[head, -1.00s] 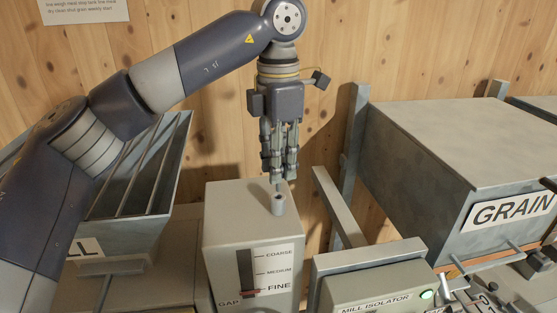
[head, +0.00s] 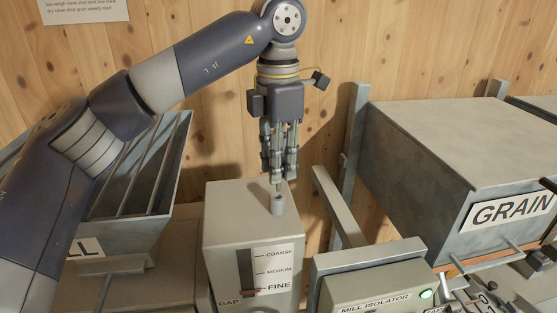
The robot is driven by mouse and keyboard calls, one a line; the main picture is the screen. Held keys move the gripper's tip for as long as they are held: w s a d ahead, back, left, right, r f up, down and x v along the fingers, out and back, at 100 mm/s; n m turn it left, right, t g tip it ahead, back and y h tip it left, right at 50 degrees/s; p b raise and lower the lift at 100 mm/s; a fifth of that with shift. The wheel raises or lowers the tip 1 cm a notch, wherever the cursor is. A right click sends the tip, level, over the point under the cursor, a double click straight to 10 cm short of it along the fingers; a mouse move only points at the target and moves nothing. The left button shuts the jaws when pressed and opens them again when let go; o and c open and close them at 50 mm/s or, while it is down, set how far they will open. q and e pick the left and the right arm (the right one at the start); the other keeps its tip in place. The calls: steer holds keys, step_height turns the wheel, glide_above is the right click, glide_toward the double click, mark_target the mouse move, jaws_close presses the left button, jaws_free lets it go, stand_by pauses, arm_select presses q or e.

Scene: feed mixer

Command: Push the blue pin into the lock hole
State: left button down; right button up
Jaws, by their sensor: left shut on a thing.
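My left gripper (head: 278,178) points straight down above the grey box with the COARSE, MEDIUM and FINE scale. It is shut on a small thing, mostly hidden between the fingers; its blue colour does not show. A thin light tip shows just below the fingertips. My right gripper is not clearly visible.
A MILL ISOLATOR panel (head: 380,295) with a green light stands to the right. A grey GRAIN bin (head: 430,160) is at the right, a slatted hopper (head: 125,240) at the left.

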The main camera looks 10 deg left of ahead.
mark_target(279, 191)
arm_select(q)
steer(key=shift+f+b, duration=1)
steer(key=shift+f, duration=0.45)
steer(key=shift+d+f+b, duration=0.1)
steer(key=shift+f+b, duration=0.65)
steer(key=shift+f, duration=0.35)
steer(key=shift+r, duration=0.1)
steer(key=shift+s+r+p, duration=0.1)
steer(key=shift+r+p, duration=0.55)
steer(key=shift+r, duration=0.1)
steer(key=shift+a+r+p, duration=0.2)
steer(key=shift+r+p, duration=0.15)
steer(key=shift+p, duration=0.05)
stand_by(0.4)
steer(key=shift+d, duration=0.1)
steer(key=shift+f, duration=0.2)
stand_by(0.3)
